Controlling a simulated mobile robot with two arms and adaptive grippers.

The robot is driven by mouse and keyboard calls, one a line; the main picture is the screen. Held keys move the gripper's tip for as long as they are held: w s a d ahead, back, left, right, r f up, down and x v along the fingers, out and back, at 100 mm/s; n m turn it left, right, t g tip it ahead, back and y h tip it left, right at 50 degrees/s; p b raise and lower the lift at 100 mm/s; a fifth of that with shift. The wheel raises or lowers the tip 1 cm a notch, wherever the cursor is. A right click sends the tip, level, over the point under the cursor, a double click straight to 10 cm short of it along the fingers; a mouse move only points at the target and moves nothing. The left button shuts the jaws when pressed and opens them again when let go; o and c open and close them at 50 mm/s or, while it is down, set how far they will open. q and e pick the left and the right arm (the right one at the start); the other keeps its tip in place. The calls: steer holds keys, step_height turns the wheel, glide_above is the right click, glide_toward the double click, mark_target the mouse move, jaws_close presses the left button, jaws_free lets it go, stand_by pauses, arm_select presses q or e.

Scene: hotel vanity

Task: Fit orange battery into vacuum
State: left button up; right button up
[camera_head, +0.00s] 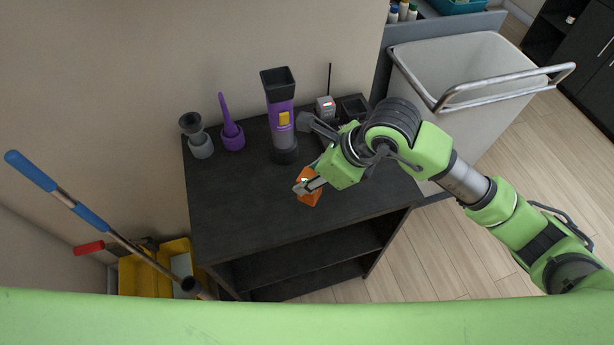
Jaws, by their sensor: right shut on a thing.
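The orange battery (310,198) is between the fingers of my right gripper (305,188), near the front of the dark table's top. The gripper is shut on it and covers part of it. I cannot tell whether the battery touches the tabletop. The vacuum (281,115), purple and dark grey with a yellow part on its front, stands upright at the back of the table, behind and left of my right gripper. My left gripper is not in view.
On the dark table (235,200), a grey attachment (200,144) and a purple one (232,135) stand at the back left. A small light box (325,107) and a dark tray (354,106) are at the back right. A cart (460,70) stands right; a mop handle (90,220) leans left.

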steer(key=shift+w+a+f, duration=0.25)
steer(key=shift+w+f, duration=0.7)
steer(key=shift+f, duration=0.1)
step_height(320, 180, down, 3)
steer(key=p, duration=0.2)
steer(key=shift+w+a+p, duration=0.1)
steer(key=shift+w+p, duration=0.05)
steer(key=shift+p, duration=0.15)
steer(key=shift+f, duration=0.25)
steer(key=shift+f, duration=0.1)
steer(key=shift+f+b, duration=0.15)
steer(key=shift+b, duration=0.15)
steer(key=o, duration=1.3)
